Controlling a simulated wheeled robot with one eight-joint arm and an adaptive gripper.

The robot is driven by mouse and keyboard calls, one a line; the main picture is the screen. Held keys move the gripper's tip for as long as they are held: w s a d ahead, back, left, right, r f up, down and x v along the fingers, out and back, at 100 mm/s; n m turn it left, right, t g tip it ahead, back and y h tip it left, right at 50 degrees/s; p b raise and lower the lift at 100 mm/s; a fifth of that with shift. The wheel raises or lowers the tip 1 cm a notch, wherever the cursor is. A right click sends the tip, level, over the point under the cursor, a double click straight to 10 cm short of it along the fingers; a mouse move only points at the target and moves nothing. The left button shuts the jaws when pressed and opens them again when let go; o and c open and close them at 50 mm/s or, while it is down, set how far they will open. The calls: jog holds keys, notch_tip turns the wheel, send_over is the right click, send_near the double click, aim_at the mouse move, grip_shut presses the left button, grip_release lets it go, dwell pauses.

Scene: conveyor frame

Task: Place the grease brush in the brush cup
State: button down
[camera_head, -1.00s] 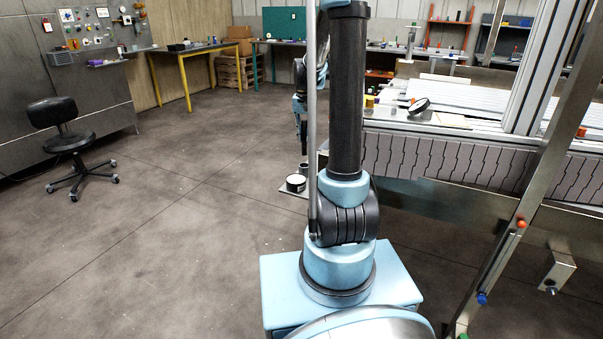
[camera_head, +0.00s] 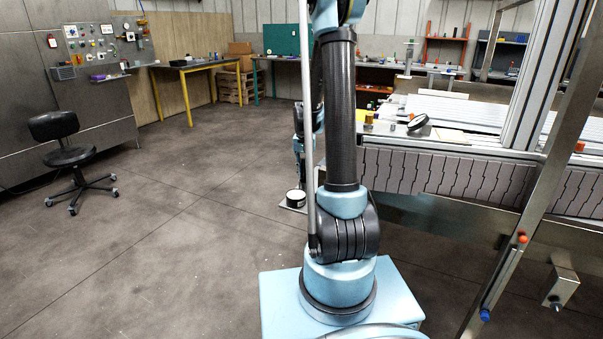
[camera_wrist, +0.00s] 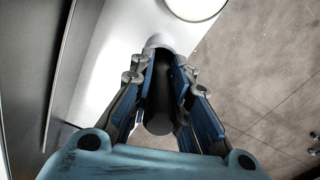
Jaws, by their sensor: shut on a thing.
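In the wrist view my gripper (camera_wrist: 163,68) is shut on the grease brush (camera_wrist: 159,105), seen as a dark, thick handle running between the blue-edged fingers. A grey rounded form, perhaps the brush cup (camera_wrist: 160,41), shows just past the fingertips over a pale plate. Whether the brush's far end is inside it or above it is hidden. In the head view my arm covers most of the gripper and the brush, and the cup cannot be made out.
A round tin with a white top (camera_wrist: 195,6) stands on the pale plate (camera_wrist: 112,52), beside the grey form; the tin (camera_head: 296,197) also shows in the head view. The conveyor frame (camera_head: 450,170) is at the right. Open floor (camera_head: 160,240) lies left.

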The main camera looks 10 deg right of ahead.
jog(key=c, duration=1.5)
grip_release()
